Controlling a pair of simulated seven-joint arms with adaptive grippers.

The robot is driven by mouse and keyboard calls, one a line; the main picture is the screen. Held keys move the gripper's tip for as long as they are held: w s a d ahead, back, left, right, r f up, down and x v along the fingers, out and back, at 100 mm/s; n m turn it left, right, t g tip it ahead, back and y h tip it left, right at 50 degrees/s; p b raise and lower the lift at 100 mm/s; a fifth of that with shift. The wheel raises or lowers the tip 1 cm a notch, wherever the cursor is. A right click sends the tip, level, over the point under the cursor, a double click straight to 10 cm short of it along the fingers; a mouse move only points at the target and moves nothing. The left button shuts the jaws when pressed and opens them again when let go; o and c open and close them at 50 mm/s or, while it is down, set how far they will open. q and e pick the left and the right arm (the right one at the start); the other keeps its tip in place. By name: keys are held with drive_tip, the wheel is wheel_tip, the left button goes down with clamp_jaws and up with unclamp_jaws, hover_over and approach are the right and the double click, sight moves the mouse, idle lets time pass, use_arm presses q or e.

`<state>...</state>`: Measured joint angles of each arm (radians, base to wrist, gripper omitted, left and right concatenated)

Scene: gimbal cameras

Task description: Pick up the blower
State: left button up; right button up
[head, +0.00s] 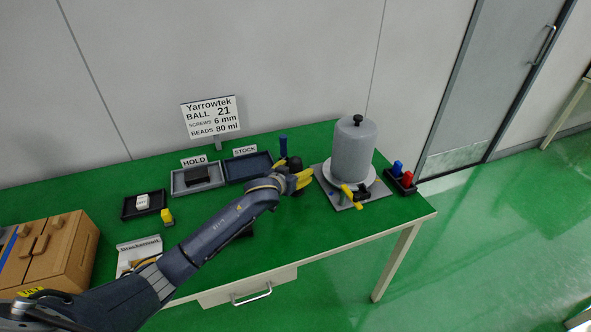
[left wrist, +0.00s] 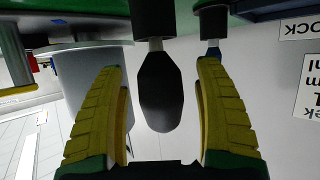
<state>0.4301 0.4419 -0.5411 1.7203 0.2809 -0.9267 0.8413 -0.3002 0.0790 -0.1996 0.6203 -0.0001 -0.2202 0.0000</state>
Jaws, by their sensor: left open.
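The blower is most likely the black tapered bulb (left wrist: 160,92) in the left wrist view, which appears upside down there. It sits between the two yellow fingers of my left gripper (left wrist: 163,120), with a gap on each side. The gripper is open and not closed on it. In the head view my left gripper (head: 300,181) is over the table left of the grey bell jar (head: 352,150). A dark shape (head: 294,163) just behind the fingers may be the blower, partly hidden by the gripper. My right gripper is not in view.
A blue upright tool (head: 283,146) stands close behind the gripper. The STOCK tray (head: 236,175) and HOLD tray (head: 178,184) lie to the left. A yellow lever (head: 348,193) sits before the jar. Red and blue pieces (head: 403,176) stand at the right edge.

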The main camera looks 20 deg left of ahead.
use_arm(q)
drive_tip(key=shift+w, duration=0.1)
drive_tip(key=shift+c, duration=0.2)
drive_tip(key=c, duration=1.4)
